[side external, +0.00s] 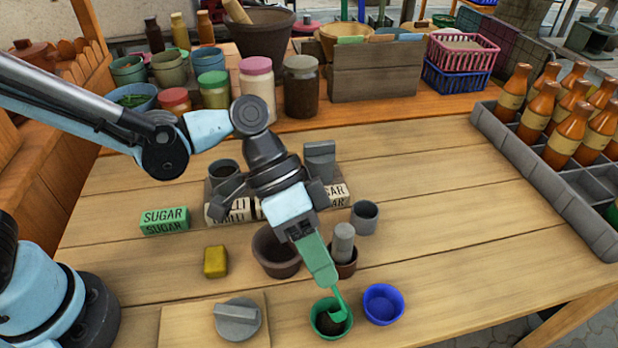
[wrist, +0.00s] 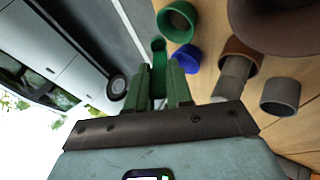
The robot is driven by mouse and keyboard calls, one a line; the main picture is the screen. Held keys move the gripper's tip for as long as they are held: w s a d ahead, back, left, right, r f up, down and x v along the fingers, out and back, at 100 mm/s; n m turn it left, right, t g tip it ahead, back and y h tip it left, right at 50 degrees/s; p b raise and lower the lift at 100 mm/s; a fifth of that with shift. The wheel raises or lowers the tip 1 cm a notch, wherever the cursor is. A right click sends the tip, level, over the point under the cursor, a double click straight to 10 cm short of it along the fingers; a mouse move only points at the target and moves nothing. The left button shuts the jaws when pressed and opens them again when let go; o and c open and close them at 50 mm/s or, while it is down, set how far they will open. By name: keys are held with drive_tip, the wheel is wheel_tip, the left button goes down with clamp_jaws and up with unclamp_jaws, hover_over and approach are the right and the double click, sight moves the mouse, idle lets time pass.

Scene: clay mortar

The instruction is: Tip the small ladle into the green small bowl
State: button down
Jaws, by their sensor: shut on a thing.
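My gripper (side external: 325,275) has green fingers and is shut on the small green ladle (side external: 338,303). It points down over the front of the table. The ladle's head is low at the green small bowl (side external: 317,323), over its opening or just inside; I cannot tell which. The bowl stands upright with something dark inside. In the wrist view the ladle (wrist: 158,46) sticks out between the fingertips (wrist: 159,75), and the green bowl (wrist: 165,20) is just beyond it to the right. Whether the ladle holds anything is not visible.
A blue bowl (side external: 383,303) stands close right of the green bowl. Behind are a brown mortar (side external: 277,262), a small brown pot (side external: 346,268) with a grey pestle (side external: 343,242), and a grey cup (side external: 365,217). A board with a grey lid (side external: 237,320) lies left.

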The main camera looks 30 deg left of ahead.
sight(341, 297)
drive_tip(key=r+y, duration=0.1)
drive_tip(key=d+r+y, duration=0.1)
drive_tip(key=y, duration=0.1)
drive_tip(key=shift+s+d+t, duration=0.3)
drive_tip(key=shift+t, duration=0.1)
drive_tip(key=shift+s+d+r+t+y, duration=0.1)
drive_tip(key=shift+d+r+t+y, duration=0.25)
drive_tip(key=shift+y, duration=0.5)
drive_tip(key=shift+s+d+r+t+y, duration=0.1)
drive_tip(key=shift+d+r+y, duration=0.45)
drive_tip(key=shift+y, duration=0.35)
drive_tip(key=shift+s+d+r+t+y, duration=0.1)
drive_tip(key=shift+d+r+t+y, duration=0.25)
drive_tip(key=shift+y, duration=0.5)
drive_tip(key=shift+r, duration=0.1)
drive_tip(key=w+a+r+n, duration=0.1)
drive_tip(key=w+a+n, duration=0.1)
drive_tip(key=w+a, duration=0.35)
drive_tip(key=w+a+r+n, duration=0.1)
drive_tip(key=w+a+n, duration=0.1)
drive_tip(key=a, duration=0.6)
drive_tip(key=w+a+r+n, duration=0.1)
drive_tip(key=a+n, duration=0.4)
drive_tip(key=a, duration=1.4)
drive_tip(key=shift+r, duration=0.65)
drive_tip(key=shift+w, duration=0.1)
